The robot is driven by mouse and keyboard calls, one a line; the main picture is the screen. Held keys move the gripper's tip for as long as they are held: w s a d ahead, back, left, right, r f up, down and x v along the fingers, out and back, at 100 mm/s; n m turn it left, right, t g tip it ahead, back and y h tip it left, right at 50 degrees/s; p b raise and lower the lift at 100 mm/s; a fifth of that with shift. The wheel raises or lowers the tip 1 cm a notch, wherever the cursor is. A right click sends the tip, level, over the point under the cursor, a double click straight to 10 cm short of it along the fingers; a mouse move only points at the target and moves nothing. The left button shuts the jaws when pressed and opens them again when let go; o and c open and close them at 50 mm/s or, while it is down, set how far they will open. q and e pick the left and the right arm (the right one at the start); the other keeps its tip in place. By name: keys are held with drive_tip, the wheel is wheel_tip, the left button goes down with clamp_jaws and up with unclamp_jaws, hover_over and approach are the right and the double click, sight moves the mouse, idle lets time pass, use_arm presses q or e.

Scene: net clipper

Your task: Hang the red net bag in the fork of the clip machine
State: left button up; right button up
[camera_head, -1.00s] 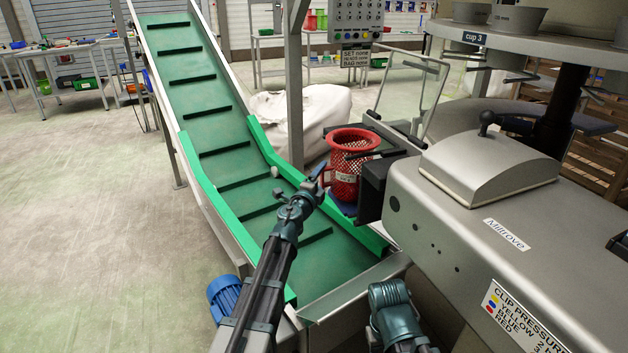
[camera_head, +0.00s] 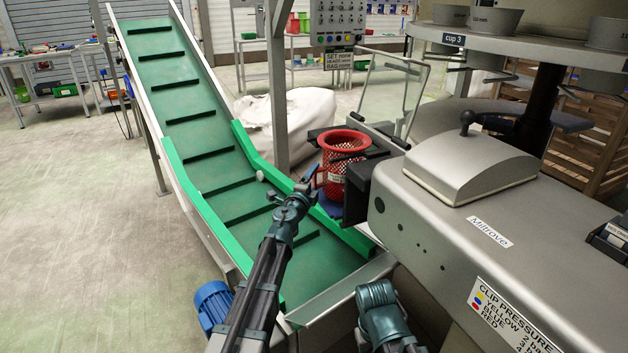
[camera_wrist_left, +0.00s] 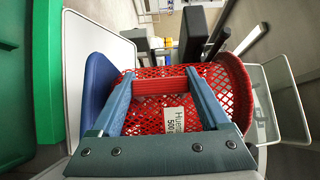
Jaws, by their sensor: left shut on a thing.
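The red net bag (camera_head: 334,176) is an open-topped mesh tube with a thick rim and a white label. It stands upright beside the clip machine (camera_head: 455,215), at the dark prongs of its fork (camera_head: 376,150). The prongs overlap its right side; I cannot tell whether they touch it. My left gripper (camera_head: 313,180) is shut on the red grip at the bag's left side. In the left wrist view the red grip lies between the two blue fingers (camera_wrist_left: 160,84), with the bag's mesh (camera_wrist_left: 235,88) beyond. My right arm shows at the bottom, its fingertips out of view.
A green conveyor (camera_head: 215,160) with raised green side walls runs up to the back left. A small pale object (camera_head: 260,175) lies on it. A control panel (camera_head: 338,22) and a white sack (camera_head: 285,125) stand behind. The left floor is clear.

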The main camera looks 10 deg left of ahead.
use_arm(q)
drive_tip(key=shift+f, duration=0.25)
drive_tip(key=o, duration=1.2)
drive_tip(key=shift+c, duration=0.2)
drive_tip(key=s+a, duration=0.2)
drive_tip(key=s, duration=1.1)
drive_tip(key=shift+s, duration=0.35)
drive_tip(key=shift+a, duration=0.1)
